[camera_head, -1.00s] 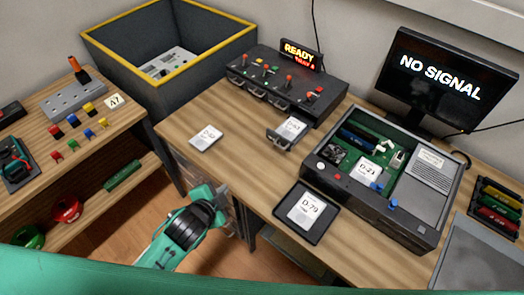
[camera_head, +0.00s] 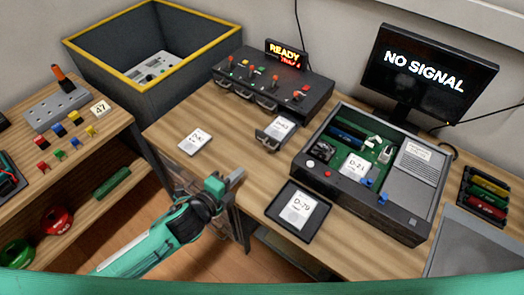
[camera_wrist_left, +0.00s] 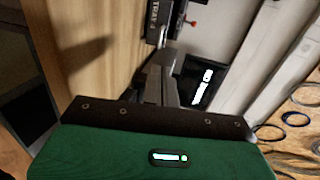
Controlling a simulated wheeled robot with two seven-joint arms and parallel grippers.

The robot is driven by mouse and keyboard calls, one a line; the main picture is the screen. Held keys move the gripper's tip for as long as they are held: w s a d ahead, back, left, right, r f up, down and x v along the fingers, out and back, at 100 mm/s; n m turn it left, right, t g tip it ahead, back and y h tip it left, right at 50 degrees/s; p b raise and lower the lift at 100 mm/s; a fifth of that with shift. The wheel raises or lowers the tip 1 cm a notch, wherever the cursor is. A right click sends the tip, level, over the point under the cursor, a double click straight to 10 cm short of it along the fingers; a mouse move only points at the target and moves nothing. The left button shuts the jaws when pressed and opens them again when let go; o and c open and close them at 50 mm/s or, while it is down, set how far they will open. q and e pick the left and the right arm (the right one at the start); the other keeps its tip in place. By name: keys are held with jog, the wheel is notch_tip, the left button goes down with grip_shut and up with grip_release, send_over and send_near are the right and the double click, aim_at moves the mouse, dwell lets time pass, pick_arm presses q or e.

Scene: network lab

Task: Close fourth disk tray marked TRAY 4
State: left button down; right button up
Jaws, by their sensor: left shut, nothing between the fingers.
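The dark disk unit (camera_head: 300,88) stands at the back of the bench with several tray handles along its front. Its rightmost tray (camera_head: 266,139) is pulled out and carries a white labelled disk (camera_head: 284,126). In the left wrist view, dark hardware marked TRAY (camera_wrist_left: 153,14) shows at the top; its number is hard to read. My left gripper (camera_head: 238,176) is shut and empty at the bench's front edge, in front of the open tray and apart from it. It also shows in the left wrist view (camera_wrist_left: 163,58). My right gripper is not in view.
A loose disk (camera_head: 195,141) lies left of the open tray. A black holder (camera_head: 279,208) with disk D-79 lies in front. An open computer case (camera_head: 305,175) stands close to the right. A lit READY sign (camera_head: 286,52) tops the unit. Bare bench lies before the tray.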

aim_at(287, 129)
pick_arm(q)
jog(key=p+x, duration=0.1)
jog(key=x, duration=1)
jog(key=shift+w+d+p, duration=0.25)
jog(key=shift+p, duration=0.15)
jog(key=shift+w+d+f, duration=0.15)
jog(key=shift+w+d, duration=0.1)
jog(key=shift+w, duration=0.15)
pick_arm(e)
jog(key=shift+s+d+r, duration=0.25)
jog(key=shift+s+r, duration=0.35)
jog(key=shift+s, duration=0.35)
pick_arm(q)
jog(key=shift+w+d, duration=0.1)
